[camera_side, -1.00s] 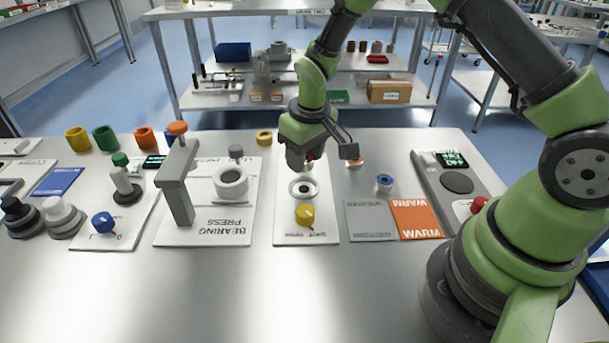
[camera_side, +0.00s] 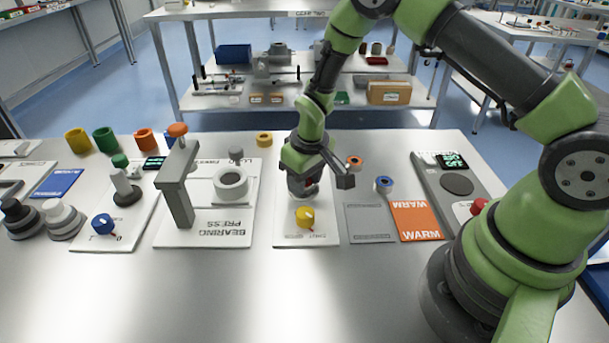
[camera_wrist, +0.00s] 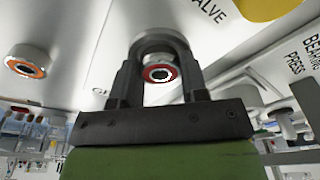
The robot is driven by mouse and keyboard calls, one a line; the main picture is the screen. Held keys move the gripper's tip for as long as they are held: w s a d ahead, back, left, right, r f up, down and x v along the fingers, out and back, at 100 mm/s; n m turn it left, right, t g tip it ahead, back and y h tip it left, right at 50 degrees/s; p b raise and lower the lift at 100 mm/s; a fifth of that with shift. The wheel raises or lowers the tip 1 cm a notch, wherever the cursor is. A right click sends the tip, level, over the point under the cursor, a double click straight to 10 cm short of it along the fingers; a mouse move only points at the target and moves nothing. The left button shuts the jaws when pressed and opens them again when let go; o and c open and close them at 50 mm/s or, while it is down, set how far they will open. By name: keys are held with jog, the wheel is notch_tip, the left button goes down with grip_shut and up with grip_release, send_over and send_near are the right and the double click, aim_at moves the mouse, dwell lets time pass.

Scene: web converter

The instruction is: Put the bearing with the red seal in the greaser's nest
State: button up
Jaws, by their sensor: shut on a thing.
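The bearing with the red seal (camera_wrist: 160,73) is between the fingers of my gripper (camera_wrist: 161,84), which is shut on it. Its red ring faces the wrist camera. In the side view my gripper (camera_side: 303,189) is down at the greaser's nest, above the yellow knob (camera_side: 304,217) in the picture, and hides the nest and most of the bearing. In the wrist view a grey curved rim (camera_wrist: 160,36) shows around and behind the bearing. I cannot tell whether the bearing is seated or just above. The greaser's white plate (camera_side: 290,234) lies flat on the bench.
A bearing with an orange seal (camera_side: 355,162) and one with a blue seal (camera_side: 385,184) stand to the right. The bearing press (camera_side: 178,190) rises on the left. A grey pad (camera_side: 370,222) and the orange WARM pad (camera_side: 416,219) lie at right. The front bench is clear.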

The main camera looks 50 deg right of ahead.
jog(key=shift+f, duration=0.15)
jog(key=o, duration=1)
jog(key=shift+d, duration=0.1)
jog(key=shift+o, duration=0.2)
jog(key=shift+r, duration=0.45)
notch_tip(320, 180, up, 13)
jog(key=s, duration=0.2)
notch_tip(320, 180, up, 11)
jog(key=m+t, duration=0.2)
jog(key=t, duration=0.1)
send_over(311, 186)
jog(key=s, duration=0.7)
jog(key=s+a+r+m+t+y, duration=0.1)
jog(key=s+r, duration=0.1)
jog(key=s, duration=0.4)
jog(key=s+a+r+m+t+y, duration=0.1)
jog(key=s+r, duration=0.2)
jog(key=s, duration=0.3)
jog(key=shift+s+a+t, duration=0.15)
jog(key=shift+s+t, duration=0.1)
jog(key=shift+t, duration=0.15)
